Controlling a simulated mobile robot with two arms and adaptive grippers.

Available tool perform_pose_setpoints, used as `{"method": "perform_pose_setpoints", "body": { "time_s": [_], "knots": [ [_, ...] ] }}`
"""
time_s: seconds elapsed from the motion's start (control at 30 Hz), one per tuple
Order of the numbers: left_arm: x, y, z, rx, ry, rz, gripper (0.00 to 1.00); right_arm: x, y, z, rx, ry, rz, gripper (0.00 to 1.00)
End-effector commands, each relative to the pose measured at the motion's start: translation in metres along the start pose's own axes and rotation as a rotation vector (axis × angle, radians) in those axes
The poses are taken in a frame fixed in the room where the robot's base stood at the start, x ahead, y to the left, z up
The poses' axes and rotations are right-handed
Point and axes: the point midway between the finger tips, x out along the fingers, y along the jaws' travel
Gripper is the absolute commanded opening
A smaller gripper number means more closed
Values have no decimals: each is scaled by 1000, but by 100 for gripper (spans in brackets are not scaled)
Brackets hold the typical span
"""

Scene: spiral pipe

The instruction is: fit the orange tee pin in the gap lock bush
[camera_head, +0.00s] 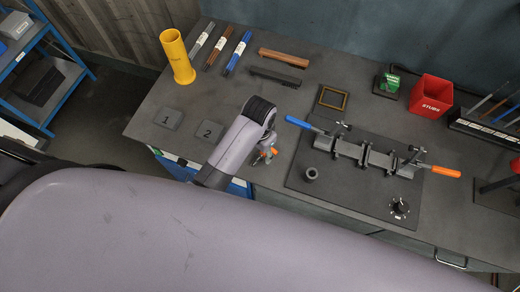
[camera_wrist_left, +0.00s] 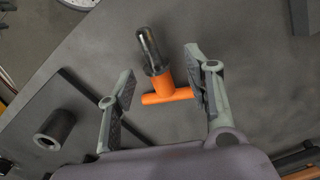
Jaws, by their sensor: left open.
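The orange tee pin (camera_wrist_left: 168,95) has an orange T-handle and a dark, shiny shaft. In the left wrist view it is between the spread fingers of my left gripper (camera_wrist_left: 160,68), its crossbar near the right finger. The fingers are open; contact is unclear. In the head view the left gripper (camera_head: 265,156) is low over the bench, left of the dark fixture board, with a bit of the pin's orange (camera_head: 274,150) showing. A short grey hollow bush (camera_head: 311,174) stands upright on the board; it also shows in the left wrist view (camera_wrist_left: 55,129). My right gripper is not visible.
The board (camera_head: 345,195) carries a clamp fixture (camera_head: 365,155) with a blue handle (camera_head: 303,124) and an orange handle (camera_head: 445,171). A black dial (camera_head: 399,207) is at its front right. A red bin (camera_head: 431,96) and yellow tube (camera_head: 177,57) stand farther back.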

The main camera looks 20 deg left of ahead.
Motion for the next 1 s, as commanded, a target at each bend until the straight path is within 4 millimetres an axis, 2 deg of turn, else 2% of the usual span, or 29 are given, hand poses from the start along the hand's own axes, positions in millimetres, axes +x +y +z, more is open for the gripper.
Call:
{"method": "perform_pose_setpoints", "body": {
  "time_s": [0.27, 0.7, 1.0],
  "knots": [
    [-3, 0, 0, 0, 1, 0, 47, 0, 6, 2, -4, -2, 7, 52],
    [-66, 0, -1, 1, 4, -1, 47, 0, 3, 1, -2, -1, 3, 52],
    [-75, 0, 0, 0, 0, 0, 47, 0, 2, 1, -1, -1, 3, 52]
  ]
}}
